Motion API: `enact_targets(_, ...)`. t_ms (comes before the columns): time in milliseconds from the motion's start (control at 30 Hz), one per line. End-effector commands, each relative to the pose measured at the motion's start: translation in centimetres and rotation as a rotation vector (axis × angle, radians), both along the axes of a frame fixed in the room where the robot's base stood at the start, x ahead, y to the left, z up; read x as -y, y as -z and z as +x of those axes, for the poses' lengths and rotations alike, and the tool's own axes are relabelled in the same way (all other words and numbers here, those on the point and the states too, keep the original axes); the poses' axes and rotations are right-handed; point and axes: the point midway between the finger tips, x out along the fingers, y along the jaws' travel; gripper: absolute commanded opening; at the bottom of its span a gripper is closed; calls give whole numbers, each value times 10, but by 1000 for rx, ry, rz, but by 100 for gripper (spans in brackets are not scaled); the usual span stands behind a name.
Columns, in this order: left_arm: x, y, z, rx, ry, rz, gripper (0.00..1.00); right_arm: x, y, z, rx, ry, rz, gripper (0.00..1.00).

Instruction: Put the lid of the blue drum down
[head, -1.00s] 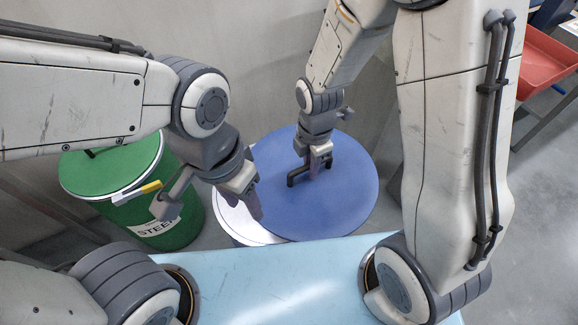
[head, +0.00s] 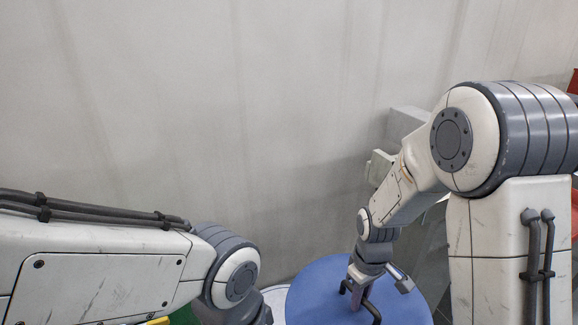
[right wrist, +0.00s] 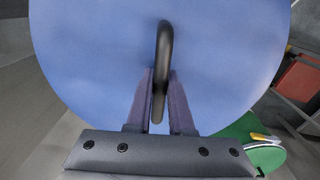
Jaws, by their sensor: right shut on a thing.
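The blue drum's lid (head: 312,292) is a round blue disc with a black bar handle (head: 371,312). In the head view it is cut off by the bottom edge. My right gripper (head: 357,298) is shut on the handle. The right wrist view shows the gripper's fingers (right wrist: 160,82) on either side of the handle (right wrist: 164,42), with the lid (right wrist: 90,55) filling most of the picture. A pale curved surface (head: 276,300) shows at the lid's left edge. The drum's body is hidden. My left gripper's fingers are below the head picture.
A green drum (head: 184,316) shows slightly at the bottom left, behind my left arm. Its green top (right wrist: 240,128) and a yellow-handled tool (right wrist: 262,137) show in the right wrist view. A red tray (right wrist: 300,82) is at right there. A grey wall (head: 200,110) stands behind.

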Motion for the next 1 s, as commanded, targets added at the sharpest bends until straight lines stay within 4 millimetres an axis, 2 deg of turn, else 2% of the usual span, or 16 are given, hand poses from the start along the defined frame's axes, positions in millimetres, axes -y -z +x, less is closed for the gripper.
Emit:
enact_targets(100,0,0,0,0,0,0,50,11,-2,9,2,241,0,0)
enact_targets(300,0,0,0,0,0,0,50,26,-4,19,2,576,1,0)
enact_targets(367,0,-22,0,-1,0,1,50,25,-17,16,-3,565,0,0)
enact_targets(700,0,-96,0,0,0,0,50,25,-44,7,-5,560,-2,0)
enact_targets(833,0,-119,0,0,0,0,50,25,-52,3,-3,559,-2,0)
enact_targets(1000,0,-135,0,0,0,0,50,25,-55,-1,-1,559,-2,0)
